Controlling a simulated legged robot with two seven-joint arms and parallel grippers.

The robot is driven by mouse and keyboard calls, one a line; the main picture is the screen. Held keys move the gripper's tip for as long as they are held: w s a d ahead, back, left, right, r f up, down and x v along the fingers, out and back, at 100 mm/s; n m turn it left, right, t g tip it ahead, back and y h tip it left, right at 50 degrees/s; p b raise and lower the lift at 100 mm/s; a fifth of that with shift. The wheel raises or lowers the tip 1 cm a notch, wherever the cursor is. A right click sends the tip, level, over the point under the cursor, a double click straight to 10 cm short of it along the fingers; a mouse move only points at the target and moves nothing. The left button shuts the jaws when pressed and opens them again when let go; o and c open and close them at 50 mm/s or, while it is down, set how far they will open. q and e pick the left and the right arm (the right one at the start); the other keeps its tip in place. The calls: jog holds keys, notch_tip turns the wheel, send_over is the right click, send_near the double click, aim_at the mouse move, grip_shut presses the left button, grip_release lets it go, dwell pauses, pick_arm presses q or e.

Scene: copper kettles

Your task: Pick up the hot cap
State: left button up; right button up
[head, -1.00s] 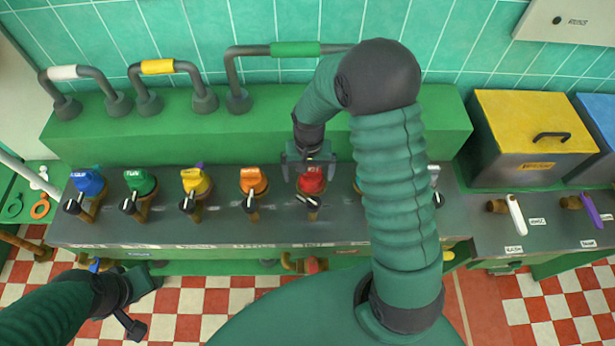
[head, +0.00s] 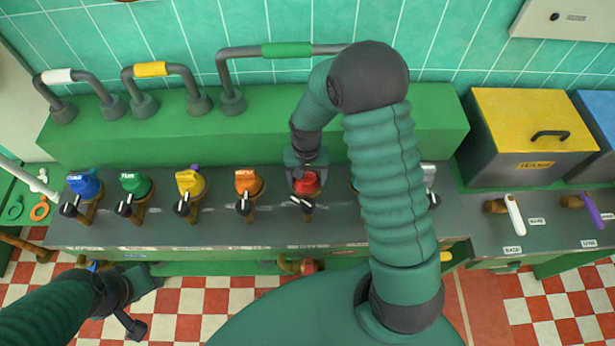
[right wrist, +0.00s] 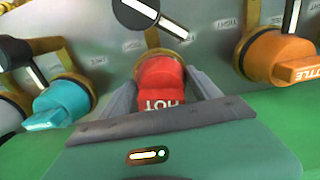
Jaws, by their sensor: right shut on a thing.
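The hot cap (head: 306,184) is red and sits on a brass tap in the row along the grey counter. In the right wrist view the red cap (right wrist: 160,84) shows the word HOT and lies between the two grey fingers. My right gripper (head: 305,168) comes down over it from behind and is shut on it; the gripper also shows in the right wrist view (right wrist: 158,98). The cap still appears seated on its brass collar. My left gripper (head: 142,305) hangs low at the left, over the checked floor, away from the taps; whether its jaws are apart is unclear.
Orange (head: 248,182), yellow (head: 190,183), green (head: 135,185) and blue (head: 84,186) caps stand in a row to the left. A teal cap (right wrist: 62,103) sits close on the other side. A green ledge (head: 160,135) with bent pipes runs behind. Yellow-lidded bin (head: 525,115) at right.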

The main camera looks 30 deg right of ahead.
jog(key=shift+w+r, duration=0.15)
jog(key=shift+w, duration=0.25)
jog(key=shift+d+r, duration=0.15)
jog(key=shift+r, duration=0.05)
notch_tip(320, 180, up, 9)
jog(key=shift+s+d+r, duration=0.1)
jog(key=shift+c, duration=0.7)
jog(key=shift+r, duration=0.1)
